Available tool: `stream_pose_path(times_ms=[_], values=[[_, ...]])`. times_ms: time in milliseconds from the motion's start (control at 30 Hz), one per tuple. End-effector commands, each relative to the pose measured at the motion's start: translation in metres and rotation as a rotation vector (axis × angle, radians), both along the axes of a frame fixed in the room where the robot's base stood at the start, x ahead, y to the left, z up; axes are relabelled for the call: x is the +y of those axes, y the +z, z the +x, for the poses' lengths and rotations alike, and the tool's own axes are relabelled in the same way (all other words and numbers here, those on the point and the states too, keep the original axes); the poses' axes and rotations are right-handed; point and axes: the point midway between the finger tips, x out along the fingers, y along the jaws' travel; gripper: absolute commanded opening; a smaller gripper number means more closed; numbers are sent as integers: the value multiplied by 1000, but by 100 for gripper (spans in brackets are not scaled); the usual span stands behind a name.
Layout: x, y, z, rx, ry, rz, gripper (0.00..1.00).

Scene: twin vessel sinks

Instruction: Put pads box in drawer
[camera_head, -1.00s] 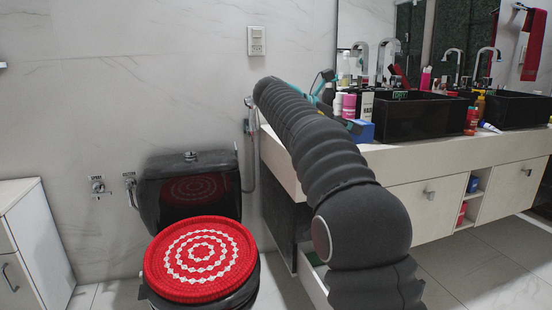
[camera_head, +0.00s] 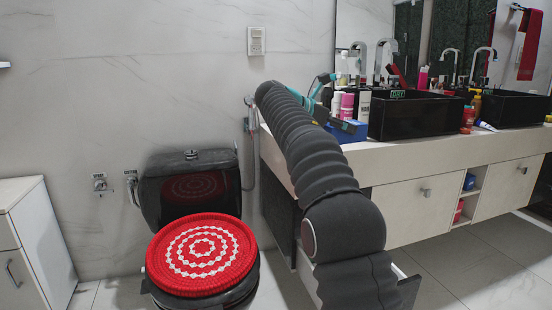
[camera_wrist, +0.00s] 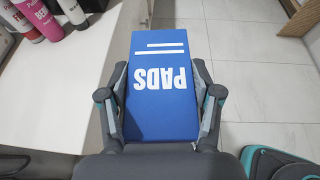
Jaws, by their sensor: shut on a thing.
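The pads box is blue with white "PADS" lettering and fills the middle of the wrist view (camera_wrist: 160,110). My gripper (camera_wrist: 161,72) is shut on it, one finger along each side. In the head view the blue box (camera_head: 350,132) shows past my arm, in front of the counter bottles. The wrist view shows it off the counter's edge, with floor tiles to its right. An open drawer (camera_head: 407,284) shows below the counter, right of my arm; my arm hides most of it, and its inside cannot be seen.
The counter (camera_head: 440,152) holds pink and white bottles (camera_head: 347,106) and two black sinks (camera_head: 405,118). A black toilet with a red round cover (camera_head: 200,255) stands at left, a white cabinet (camera_head: 30,245) beyond it. Floor at right is clear.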

Motion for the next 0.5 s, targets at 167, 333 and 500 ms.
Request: stream_pose_path(times_ms=[167,333,500], values=[[2,-13,8,1,52,1,28],[6,-28,16,1,111,1,28],[11,-51,23,4,198,0,28]])
